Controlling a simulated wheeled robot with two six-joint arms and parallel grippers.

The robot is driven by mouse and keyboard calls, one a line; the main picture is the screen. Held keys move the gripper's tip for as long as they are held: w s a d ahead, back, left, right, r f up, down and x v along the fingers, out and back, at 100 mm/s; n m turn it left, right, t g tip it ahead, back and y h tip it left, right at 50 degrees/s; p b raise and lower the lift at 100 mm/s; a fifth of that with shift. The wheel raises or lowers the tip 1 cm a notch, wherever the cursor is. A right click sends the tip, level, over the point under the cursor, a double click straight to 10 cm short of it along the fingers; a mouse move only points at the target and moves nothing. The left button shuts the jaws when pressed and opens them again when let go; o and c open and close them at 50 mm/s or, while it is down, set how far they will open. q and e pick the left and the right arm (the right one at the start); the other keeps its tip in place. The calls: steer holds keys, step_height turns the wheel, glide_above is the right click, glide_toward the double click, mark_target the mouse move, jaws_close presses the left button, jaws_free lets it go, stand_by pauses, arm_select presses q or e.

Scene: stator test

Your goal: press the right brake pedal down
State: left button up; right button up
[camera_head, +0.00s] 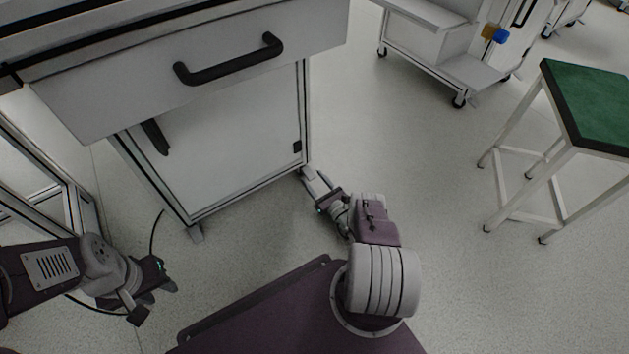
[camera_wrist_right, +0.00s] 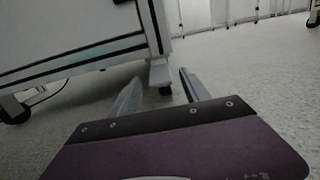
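The white cart's right front caster (camera_wrist_right: 160,73) shows in the right wrist view at the cart's lower corner. A small dark part sits low on it; I cannot make out the brake pedal's shape or position. My right gripper (camera_wrist_right: 158,80) is open, with one grey finger on each side of the caster in the picture and nothing held. In the head view my right gripper (camera_head: 312,180) is low by the cart's right front corner and hides most of that caster. I cannot tell whether it touches. My left gripper (camera_head: 160,280) hangs at the lower left, away from the cart; its finger opening is unclear.
The white cart (camera_head: 225,145) has a drawer with a black handle (camera_head: 230,60). Its left front caster (camera_head: 195,233) stands on the floor. A green-topped stool (camera_head: 590,105) is at the right and another white cart (camera_head: 440,45) behind. The floor between is clear.

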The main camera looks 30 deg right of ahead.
steer(key=s+p, duration=0.1)
steer(key=s, duration=0.2)
steer(key=s+p, duration=0.1)
steer(key=s, duration=0.2)
steer(key=s+p, duration=0.1)
steer(key=s, duration=0.2)
steer(key=shift+d+f, duration=0.35)
steer(key=shift+p, duration=0.3)
